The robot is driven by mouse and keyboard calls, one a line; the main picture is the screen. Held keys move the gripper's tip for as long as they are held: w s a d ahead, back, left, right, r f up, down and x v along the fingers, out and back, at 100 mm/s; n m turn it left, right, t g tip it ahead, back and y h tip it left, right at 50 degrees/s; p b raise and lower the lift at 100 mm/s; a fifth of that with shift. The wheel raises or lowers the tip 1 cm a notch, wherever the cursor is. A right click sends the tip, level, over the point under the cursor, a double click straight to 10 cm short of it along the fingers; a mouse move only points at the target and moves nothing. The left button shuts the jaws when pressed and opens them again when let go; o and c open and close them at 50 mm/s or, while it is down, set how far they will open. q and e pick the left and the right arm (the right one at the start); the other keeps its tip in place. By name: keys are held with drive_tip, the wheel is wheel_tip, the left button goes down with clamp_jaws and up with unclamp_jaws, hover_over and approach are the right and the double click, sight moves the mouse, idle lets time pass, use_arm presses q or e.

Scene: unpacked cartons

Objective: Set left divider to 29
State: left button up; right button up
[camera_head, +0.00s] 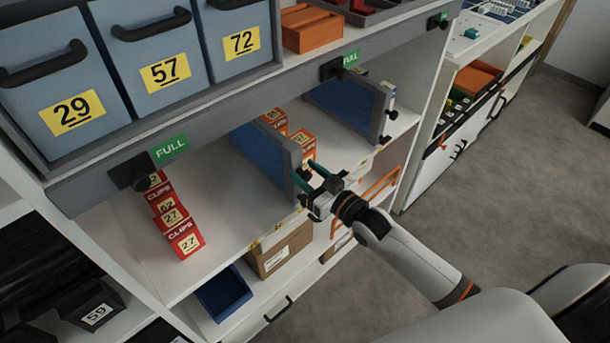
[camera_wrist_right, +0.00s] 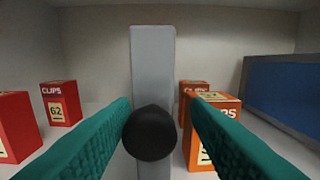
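The left divider (camera_head: 262,155) is an upright blue panel with a grey front edge, standing on the middle shelf between two groups of clip boxes. Its grey edge and round black knob (camera_wrist_right: 150,133) are straight ahead in the right wrist view. My right gripper (camera_head: 310,186) is at the front of this divider. Its two green fingers (camera_wrist_right: 161,103) are apart, one on each side of the knob; I cannot tell whether they touch it. A blue bin labelled 29 (camera_head: 60,95) stands on the upper shelf at far left. My left gripper is out of view.
Red clip boxes (camera_head: 180,225) stand left of the divider. Orange clip boxes (camera_head: 303,145) stand right of it, before a second blue divider (camera_head: 350,105). Bare shelf (camera_head: 225,215) lies between red boxes and left divider. A rail with green FULL tags (camera_head: 171,149) runs above.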

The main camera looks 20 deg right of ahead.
drive_tip(key=shift+s+d+f, duration=0.15)
drive_tip(key=shift+s, duration=0.35)
drive_tip(key=v, duration=1.1)
drive_tip(key=shift+b, duration=0.3)
drive_tip(key=s+d+f+m+g+h+p, duration=0.1)
drive_tip(key=s+d+f+g+h, duration=0.15)
drive_tip(key=f, duration=0.75)
drive_tip(key=s+d+f+m+g+h, duration=0.1)
drive_tip(key=s+f+g, duration=0.15)
drive_tip(key=f, duration=0.75)
drive_tip(key=s+d+f+g+h+p, duration=0.1)
drive_tip(key=s+d+f+g+h, duration=0.15)
drive_tip(key=f, duration=0.75)
drive_tip(key=s+a+f+g, duration=0.2)
drive_tip(key=s+f, duration=0.3)
drive_tip(key=s, duration=0.4)
drive_tip(key=s+a+f+g+p, duration=0.1)
drive_tip(key=s+a+f+g, duration=0.2)
drive_tip(key=s+f, duration=0.3)
drive_tip(key=s+a+f+g, duration=0.2)
drive_tip(key=s+f, duration=0.3)
drive_tip(key=s, duration=0.7)
drive_tip(key=shift+a+f+g+p, duration=0.35)
drive_tip(key=shift+a+f+g, duration=0.05)
drive_tip(key=shift+g, duration=0.35)
